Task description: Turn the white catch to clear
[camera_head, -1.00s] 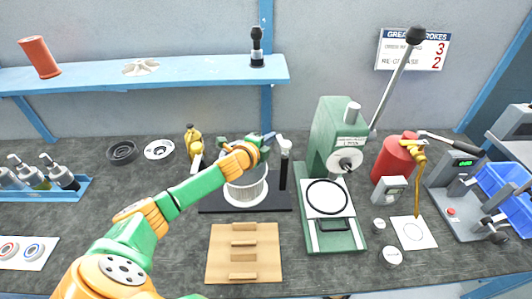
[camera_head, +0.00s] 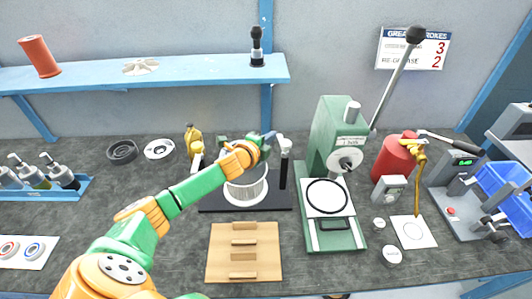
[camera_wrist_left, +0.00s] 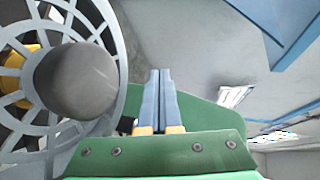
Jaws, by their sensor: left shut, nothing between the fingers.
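The blower (camera_head: 246,190) stands on a black base (camera_head: 230,205) at the middle of the bench, its ribbed white lower part showing. A small white piece (camera_head: 285,144), which looks like the catch, sits on top of a post at the blower's right. My left gripper (camera_head: 269,136) is above the blower, just left of the white piece; I cannot tell whether they touch. In the left wrist view its blue fingers (camera_wrist_left: 160,100) are shut together with nothing between them. A grey round grille with a dark hub (camera_wrist_left: 76,80) is left of them. My right gripper is out of view.
A green press (camera_head: 332,150) with a long lever stands right of the blower. A wooden rack (camera_head: 268,262) lies in front. A red cylinder (camera_head: 393,160) and a scale stand further right. Bench left of the blower is partly clear.

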